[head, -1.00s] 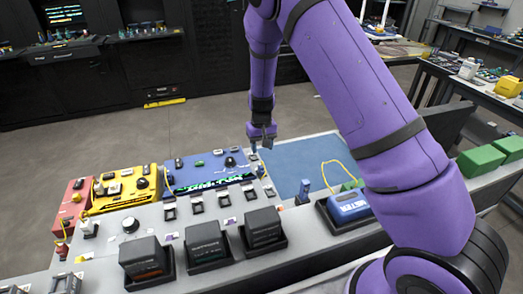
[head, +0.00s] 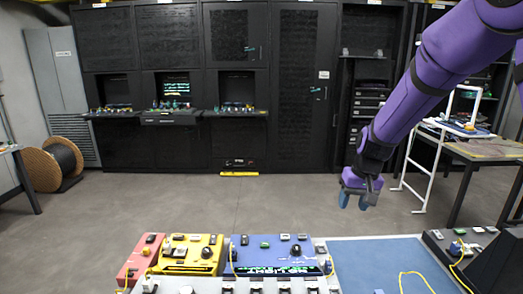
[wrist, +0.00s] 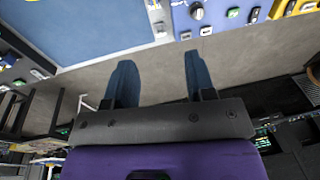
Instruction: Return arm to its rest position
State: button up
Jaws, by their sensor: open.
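My purple arm reaches in from the upper right of the head view. My gripper (head: 358,200) hangs in the air above the far edge of the bench, above and behind the blue mat (head: 385,262). In the wrist view my gripper (wrist: 158,85) shows two blue fingers spread apart with nothing between them. The wrist view shows bare floor beyond the fingertips and the blue mat (wrist: 95,25) at the upper left.
On the bench stand a red device (head: 139,256), a yellow device (head: 190,254) and a blue device (head: 272,255). A yellow fibre (head: 416,276) loops over the mat. Black cabinets (head: 290,90) line the back wall. A cable reel (head: 50,165) stands at left. The floor between is clear.

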jog(key=s+d+r+t, duration=0.2)
jog(key=s+d+r, duration=0.1)
jog(key=s+r, duration=1.2)
jog(key=s+d+r+t+h, duration=0.1)
jog(key=s+d+r, duration=0.1)
jog(key=s, duration=1.4)
jog(key=shift+s+r+t+h, duration=0.2)
jog(key=shift+r+t+h, duration=0.15)
jog(key=shift+r, duration=0.3)
